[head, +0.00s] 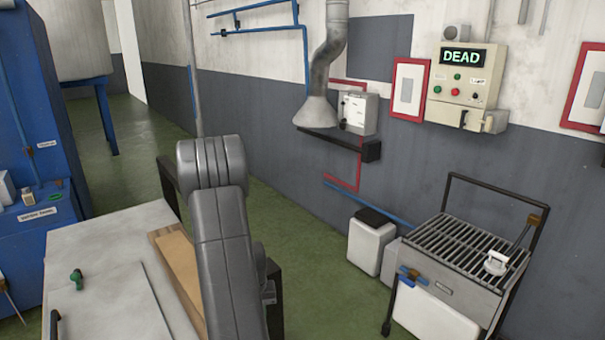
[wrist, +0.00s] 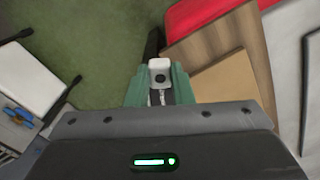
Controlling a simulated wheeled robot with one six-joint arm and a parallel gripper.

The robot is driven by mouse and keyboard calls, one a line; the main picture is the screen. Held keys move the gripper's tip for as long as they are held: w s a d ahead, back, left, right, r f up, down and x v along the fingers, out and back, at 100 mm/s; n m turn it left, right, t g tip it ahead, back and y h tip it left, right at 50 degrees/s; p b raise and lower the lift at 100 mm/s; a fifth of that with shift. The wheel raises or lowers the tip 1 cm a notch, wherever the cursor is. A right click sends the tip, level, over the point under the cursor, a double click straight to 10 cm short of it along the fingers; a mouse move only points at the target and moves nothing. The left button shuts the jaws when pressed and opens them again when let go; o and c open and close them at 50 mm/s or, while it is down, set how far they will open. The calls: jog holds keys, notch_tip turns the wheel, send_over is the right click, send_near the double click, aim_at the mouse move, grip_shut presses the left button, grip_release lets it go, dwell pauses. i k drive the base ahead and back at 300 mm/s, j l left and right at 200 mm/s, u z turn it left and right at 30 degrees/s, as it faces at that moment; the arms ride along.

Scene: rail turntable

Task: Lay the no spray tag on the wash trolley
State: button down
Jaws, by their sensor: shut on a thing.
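In the wrist view my gripper (wrist: 160,80) has its green fingers shut on a small white piece with a dark round spot, apparently the no spray tag (wrist: 160,65). No lettering on it can be read. In the head view my arm hides the fingers and the tag. The wash trolley (head: 446,290) stands at the right in the head view, with a slatted metal top, a black handle frame and a blue valve. My gripper is apart from it, to its left. Part of the trolley, with the blue valve, seems to show at the wrist view's left edge (wrist: 18,116).
A white fitting with a dark rod (head: 497,262) lies on the trolley's right side. White bins (head: 370,245) stand left of the trolley. A pale bench with a brown board (head: 178,262) is at the lower left. A wall panel (head: 465,85) reads DEAD. Green floor lies between bench and trolley.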

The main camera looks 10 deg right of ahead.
aim_at(445, 245)
jog(key=i+l, duration=0.15)
jog(key=l, duration=0.2)
jog(key=i+l, duration=0.1)
jog(key=l, duration=0.3)
jog(key=i+l, duration=0.15)
jog(key=l, duration=0.2)
jog(key=i+l, duration=0.1)
jog(key=l, duration=0.3)
jog(key=i+l, duration=0.15)
jog(key=l, duration=0.2)
jog(key=i+l, duration=1.25)
